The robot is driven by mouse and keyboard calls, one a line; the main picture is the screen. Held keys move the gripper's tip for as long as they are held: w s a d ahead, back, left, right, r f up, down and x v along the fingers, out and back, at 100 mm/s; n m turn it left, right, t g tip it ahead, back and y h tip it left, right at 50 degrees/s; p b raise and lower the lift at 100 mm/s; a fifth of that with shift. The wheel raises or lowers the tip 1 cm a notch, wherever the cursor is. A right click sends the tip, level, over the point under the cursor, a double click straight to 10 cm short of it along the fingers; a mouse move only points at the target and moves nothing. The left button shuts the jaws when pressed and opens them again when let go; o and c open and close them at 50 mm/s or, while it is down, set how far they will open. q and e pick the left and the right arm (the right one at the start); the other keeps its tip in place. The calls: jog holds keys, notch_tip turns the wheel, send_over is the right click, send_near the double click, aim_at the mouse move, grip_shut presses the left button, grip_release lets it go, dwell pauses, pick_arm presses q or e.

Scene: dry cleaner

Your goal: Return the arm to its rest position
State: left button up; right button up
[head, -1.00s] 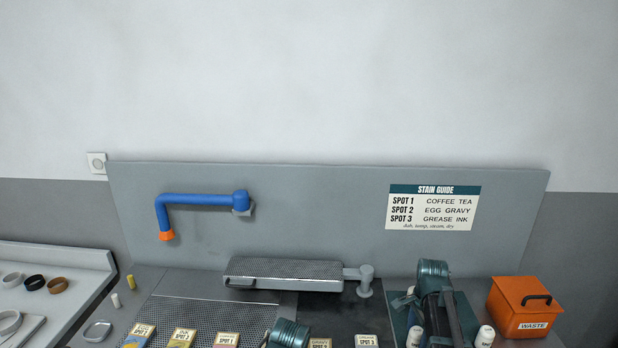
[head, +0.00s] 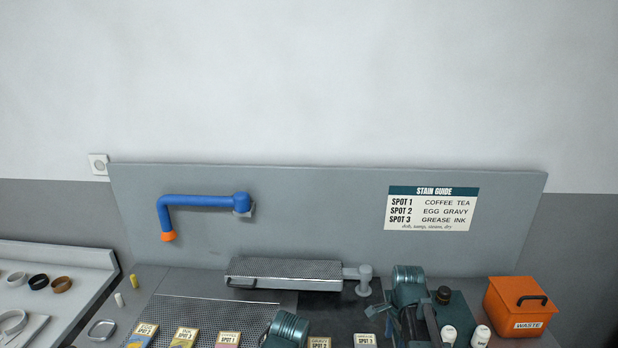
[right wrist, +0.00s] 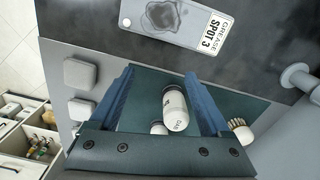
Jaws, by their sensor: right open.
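My right arm comes up at the lower right of the head view, over a dark green mat with small bottles. My right gripper (right wrist: 159,74) shows in the right wrist view with its two blue fingers wide apart. A white bottle (right wrist: 175,108) lettered on its side appears between the fingers in that view. I see no contact, and nothing is held. Part of my left arm shows at the bottom middle of the head view. Its gripper is out of sight.
White-capped bottles (head: 449,333) and a dark-capped bottle (head: 444,295) stand close to my right arm. An orange waste bin (head: 519,308) is to the right. Spot cards (head: 183,337) lie along the front. A perforated board (head: 284,270) and blue spout (head: 200,201) are behind.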

jog(key=s+a, duration=0.1)
jog(key=a, duration=0.1)
jog(key=s+a, duration=0.1)
jog(key=a, duration=0.1)
jog(key=s+a, duration=0.2)
jog(key=shift+a+r+p, duration=0.2)
jog(key=shift+r+p, duration=0.1)
jog(key=shift+r, duration=0.05)
jog(key=shift+w, duration=0.1)
